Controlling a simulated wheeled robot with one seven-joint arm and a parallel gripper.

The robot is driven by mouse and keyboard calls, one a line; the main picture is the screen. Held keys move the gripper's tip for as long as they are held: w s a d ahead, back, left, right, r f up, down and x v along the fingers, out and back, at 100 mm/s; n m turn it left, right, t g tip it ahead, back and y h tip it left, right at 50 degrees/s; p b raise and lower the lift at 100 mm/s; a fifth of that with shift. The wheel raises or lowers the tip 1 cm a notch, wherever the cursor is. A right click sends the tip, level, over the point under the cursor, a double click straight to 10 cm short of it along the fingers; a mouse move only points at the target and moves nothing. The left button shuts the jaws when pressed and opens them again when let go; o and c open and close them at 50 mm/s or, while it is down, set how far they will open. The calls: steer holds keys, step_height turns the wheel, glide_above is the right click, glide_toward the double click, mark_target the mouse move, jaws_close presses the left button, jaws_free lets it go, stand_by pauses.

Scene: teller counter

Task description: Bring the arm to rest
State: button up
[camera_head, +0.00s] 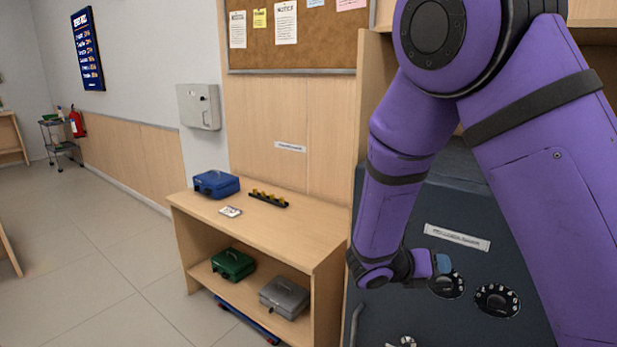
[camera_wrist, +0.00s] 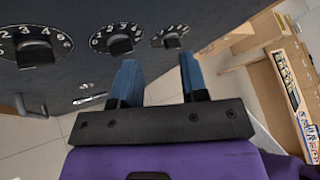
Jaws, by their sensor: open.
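My purple arm hangs across the right of the head view, bent, with my gripper (camera_head: 442,264) in front of the dark safe (camera_head: 400,215). In the wrist view my gripper (camera_wrist: 158,78) shows two blue fingers spread apart with nothing between them. The safe's numbered dials stand just beyond the fingertips in that view: one dial (camera_wrist: 118,40) beyond the left finger, another (camera_wrist: 170,37) near the right finger. I cannot tell whether a finger touches the safe.
A wooden shelf unit (camera_head: 325,250) stands left of the safe. It holds a blue cash box (camera_head: 216,184), a green box (camera_head: 233,264) and a grey box (camera_head: 284,297). A wall box (camera_head: 199,106) hangs behind. The tiled floor (camera_head: 90,270) at left is clear.

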steer(key=s+d+r+m+g+y, duration=0.6)
steer(key=s+r+m, duration=0.55)
steer(key=m, duration=0.45)
steer(key=s+a+r+m+t+y, duration=0.2)
steer(key=s+r+m+t+y, duration=0.4)
steer(key=s+r+m, duration=0.4)
steer(key=s+m+y, duration=0.1)
steer(key=s+m, duration=0.2)
steer(key=m, duration=0.1)
steer(key=shift+s+a, duration=0.25)
steer(key=shift+a, duration=0.05)
steer(key=shift+w, duration=0.1)
stand_by(0.4)
